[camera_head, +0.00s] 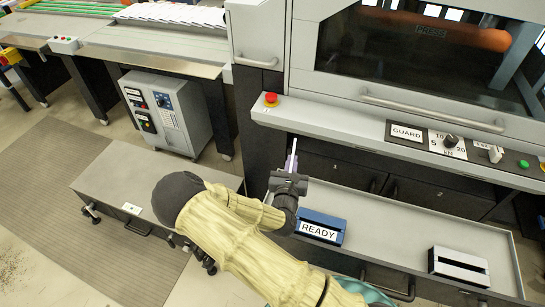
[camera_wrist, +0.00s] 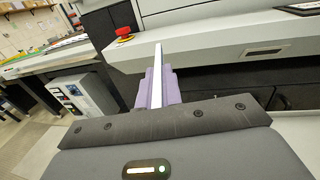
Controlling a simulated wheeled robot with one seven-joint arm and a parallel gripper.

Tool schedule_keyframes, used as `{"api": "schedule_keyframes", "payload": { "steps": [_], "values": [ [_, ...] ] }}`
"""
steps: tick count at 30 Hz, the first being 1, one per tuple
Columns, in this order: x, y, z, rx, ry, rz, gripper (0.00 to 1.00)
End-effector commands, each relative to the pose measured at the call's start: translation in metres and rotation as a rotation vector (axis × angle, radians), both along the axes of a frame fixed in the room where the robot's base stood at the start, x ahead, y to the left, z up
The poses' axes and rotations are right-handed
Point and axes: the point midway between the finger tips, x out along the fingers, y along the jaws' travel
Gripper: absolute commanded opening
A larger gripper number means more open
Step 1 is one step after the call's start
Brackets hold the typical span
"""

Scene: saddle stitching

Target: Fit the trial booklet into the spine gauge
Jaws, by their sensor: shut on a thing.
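My gripper (camera_head: 290,166) is shut on a thin white booklet (camera_wrist: 157,62), seen nearly edge-on in the wrist view between the purple fingers (camera_wrist: 148,88). In the head view the booklet (camera_head: 294,146) stands up as a narrow sliver beyond the gripper, above the grey tray-like surface. A grey-white block with dark slots (camera_head: 458,266) sits at the right of that surface, well apart from my gripper; it may be the spine gauge.
The press machine (camera_head: 430,60) rises behind, with a protruding ledge, a red button (camera_head: 270,99) and a GUARD panel (camera_head: 406,134). The surface (camera_head: 385,237) between the two blocks is clear. A grey control cabinet (camera_head: 168,112) stands at the left.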

Motion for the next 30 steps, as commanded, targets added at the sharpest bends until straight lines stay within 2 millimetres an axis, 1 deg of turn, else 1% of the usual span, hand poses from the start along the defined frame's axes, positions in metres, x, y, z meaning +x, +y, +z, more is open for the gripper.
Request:
{"api": "schedule_keyframes", "payload": {
  "steps": [1, 9, 12, 15, 19, 30],
  "values": [
    [0.0, -0.013, 0.012, -0.012, 0.006, 0.016, 0.0],
    [-0.006, -0.072, 0.02, -0.008, 0.004, 0.096, 0.0],
    [-0.011, -0.091, 0.022, -0.006, 0.004, 0.116, 0.0],
    [-0.016, -0.103, 0.021, -0.003, 0.003, 0.133, 0.0],
    [-0.02, -0.109, 0.019, 0.001, -0.002, 0.143, 0.0],
    [-0.02, -0.109, 0.017, 0.002, -0.003, 0.146, 0.0]
  ]
}}
